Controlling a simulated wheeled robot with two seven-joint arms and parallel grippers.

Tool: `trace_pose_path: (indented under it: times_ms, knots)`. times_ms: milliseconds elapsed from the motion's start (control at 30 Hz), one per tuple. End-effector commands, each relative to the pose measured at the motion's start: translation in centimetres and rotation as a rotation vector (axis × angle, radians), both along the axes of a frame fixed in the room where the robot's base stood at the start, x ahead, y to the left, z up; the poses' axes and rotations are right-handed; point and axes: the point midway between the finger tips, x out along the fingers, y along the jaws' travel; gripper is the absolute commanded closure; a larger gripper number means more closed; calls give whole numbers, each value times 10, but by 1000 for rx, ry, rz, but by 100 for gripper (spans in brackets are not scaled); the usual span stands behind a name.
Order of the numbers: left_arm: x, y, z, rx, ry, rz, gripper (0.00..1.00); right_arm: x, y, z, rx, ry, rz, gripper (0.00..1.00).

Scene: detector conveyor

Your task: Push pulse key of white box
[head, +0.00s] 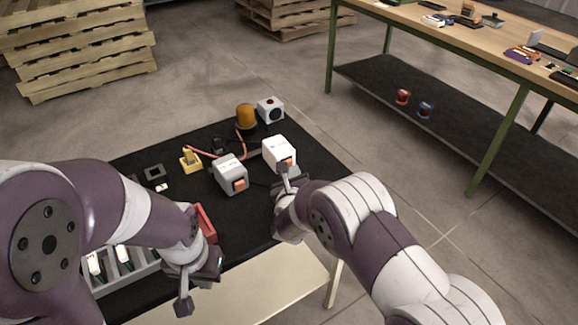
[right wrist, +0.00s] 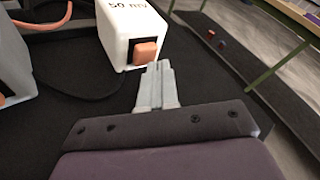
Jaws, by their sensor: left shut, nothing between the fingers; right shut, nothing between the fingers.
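The white box (head: 279,151) stands on the black table top, with an orange key on its near face. In the right wrist view the white box (right wrist: 127,29) shows dark lettering on top, and its orange key (right wrist: 145,53) stands out from a dark frame. My right gripper (right wrist: 157,72) is shut and empty, its tips just in front of and below the key; contact cannot be told. In the head view my right gripper (head: 284,172) is right at the box's front. My left gripper (head: 184,304) is shut and empty, near the table's front edge, away from the box.
A grey box (head: 230,174) with an orange key stands just left of the white box. Behind are an orange beacon (head: 246,116), a white-grey cube (head: 270,109) and a yellow part (head: 190,159) with a red cable. A grey rack (head: 128,270) lies front left.

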Motion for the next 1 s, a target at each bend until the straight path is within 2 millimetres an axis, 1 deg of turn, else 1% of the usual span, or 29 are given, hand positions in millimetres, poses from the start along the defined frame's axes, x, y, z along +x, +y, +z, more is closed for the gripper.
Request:
trace_pose_path:
  times_ms: [1000]
  knots:
    - [0, 0, -9, 0, 0, 0, 100, 9, 6, -1, 0, 0, -1, 100]
